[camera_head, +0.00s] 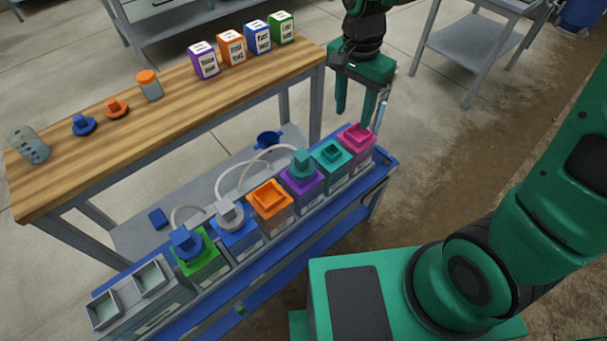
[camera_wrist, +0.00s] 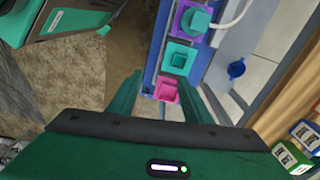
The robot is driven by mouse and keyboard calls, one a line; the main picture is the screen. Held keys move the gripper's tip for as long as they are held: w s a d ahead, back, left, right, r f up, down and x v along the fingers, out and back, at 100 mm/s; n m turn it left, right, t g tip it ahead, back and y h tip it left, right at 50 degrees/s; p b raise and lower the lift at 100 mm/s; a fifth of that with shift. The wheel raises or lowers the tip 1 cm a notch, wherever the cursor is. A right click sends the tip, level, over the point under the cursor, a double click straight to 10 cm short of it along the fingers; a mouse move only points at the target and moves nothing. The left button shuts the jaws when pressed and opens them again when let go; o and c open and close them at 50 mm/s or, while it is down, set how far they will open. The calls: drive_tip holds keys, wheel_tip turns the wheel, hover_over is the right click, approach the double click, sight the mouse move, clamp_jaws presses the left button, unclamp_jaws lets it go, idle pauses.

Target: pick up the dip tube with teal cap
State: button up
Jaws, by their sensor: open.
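The teal cap (camera_head: 302,163) of the dip tube sits on the purple container (camera_head: 304,187) in the blue-edged row of containers. In the wrist view the teal cap (camera_wrist: 195,20) is near the top edge. Its tube below the cap is hidden inside the container; a pale hose curves away beside it. My gripper (camera_head: 355,114) is open, fingers pointing down, behind the right end of the row and apart from the cap. In the wrist view nothing is seen held between my fingers (camera_wrist: 171,80).
A teal container (camera_head: 332,159) and a pink container (camera_head: 357,138) with open square tops stand right of the purple one. Orange, blue and green containers (camera_head: 202,260) stand left. The wooden table (camera_head: 120,135) behind holds several labelled boxes. A blue cup (camera_head: 268,139) is on the lower shelf.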

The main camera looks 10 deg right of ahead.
drive_tip(key=m, duration=0.1)
approach(302, 154)
drive_tip(key=shift+w+d+f+y, duration=0.1)
drive_tip(key=shift+w+f+y, duration=0.25)
drive_tip(key=shift+w, duration=0.1)
wheel_tip(302, 154, down, 4)
drive_tip(key=shift+f, duration=0.25)
drive_tip(key=shift+s+d+f, duration=0.1)
drive_tip(key=shift+s+f, duration=0.05)
drive_tip(key=shift+f, duration=1.4)
drive_tip(key=shift+s+d+f, duration=0.1)
drive_tip(key=shift+s+f, duration=0.05)
drive_tip(key=shift+f, duration=1.45)
clamp_jaws()
drive_tip(key=shift+r, duration=0.1)
